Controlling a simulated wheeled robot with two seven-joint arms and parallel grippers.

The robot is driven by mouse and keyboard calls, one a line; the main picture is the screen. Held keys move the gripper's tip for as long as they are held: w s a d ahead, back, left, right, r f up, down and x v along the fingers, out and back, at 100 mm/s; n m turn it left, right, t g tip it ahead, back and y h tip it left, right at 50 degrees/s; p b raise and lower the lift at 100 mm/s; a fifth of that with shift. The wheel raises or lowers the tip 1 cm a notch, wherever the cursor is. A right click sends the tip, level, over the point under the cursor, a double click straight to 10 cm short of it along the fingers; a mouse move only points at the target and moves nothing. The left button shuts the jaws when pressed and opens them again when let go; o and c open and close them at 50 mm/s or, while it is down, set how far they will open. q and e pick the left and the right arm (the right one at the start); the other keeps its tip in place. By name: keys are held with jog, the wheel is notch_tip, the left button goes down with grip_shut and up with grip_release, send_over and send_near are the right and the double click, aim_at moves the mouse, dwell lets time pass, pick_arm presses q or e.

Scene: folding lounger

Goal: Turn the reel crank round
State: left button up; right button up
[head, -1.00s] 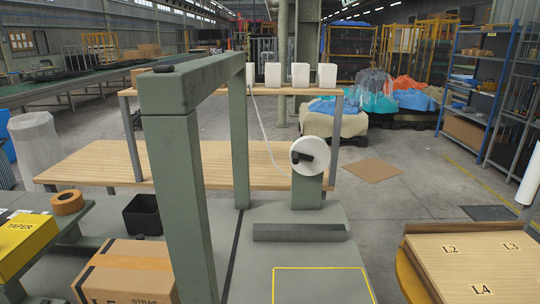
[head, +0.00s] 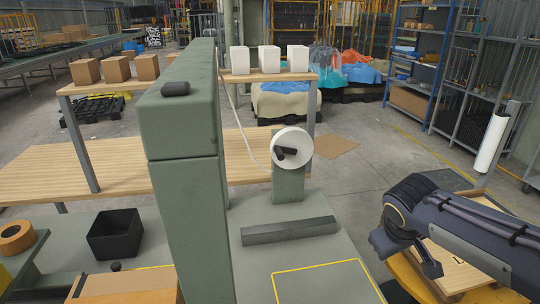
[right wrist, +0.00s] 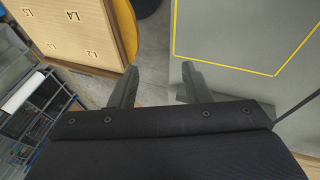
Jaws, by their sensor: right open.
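The white reel (head: 292,147) stands upright on a green post on the green bench in the head view. Its dark crank (head: 286,153) sticks out from the front of the reel. A pale strap runs up from the reel to the left. My right arm comes in from the right in the head view, well to the right of the reel and apart from it. My right gripper (right wrist: 157,84) is open and empty in the right wrist view, above the gap between the bench and a wooden board. The reel is not in that view. My left gripper is not in view.
A tall green frame (head: 183,150) stands left of the reel. A dark bar (head: 289,230) lies on the bench before the reel, near a yellow-outlined area (head: 328,282). A black bin (head: 115,235) is at left. The labelled wooden board (head: 455,272) lies under my right arm.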

jog(key=w+a+r+n+t+h+p, duration=0.25)
jog(key=w+a, duration=0.25)
jog(key=w, duration=0.8)
jog(key=w+a+r+n+t+h+p, duration=0.1)
jog(key=w+a+n+t+h, duration=0.2)
jog(key=a, duration=0.5)
jog(key=w+a+t+p, duration=0.1)
jog(key=w+a+t, duration=0.1)
jog(key=w+a, duration=0.5)
jog(key=w+a+r+n+t+h, duration=0.1)
jog(key=w+a+n+t+h, duration=0.15)
jog(key=a, duration=0.65)
jog(key=shift+m+y, duration=0.4)
jog(key=shift+y, duration=0.1)
jog(key=p+x, duration=0.1)
jog(key=x, duration=0.3)
jog(key=p+x, duration=0.2)
jog(key=x, duration=0.1)
jog(key=shift+w+f, duration=0.25)
jog(key=shift+w, duration=0.25)
grip_shut()
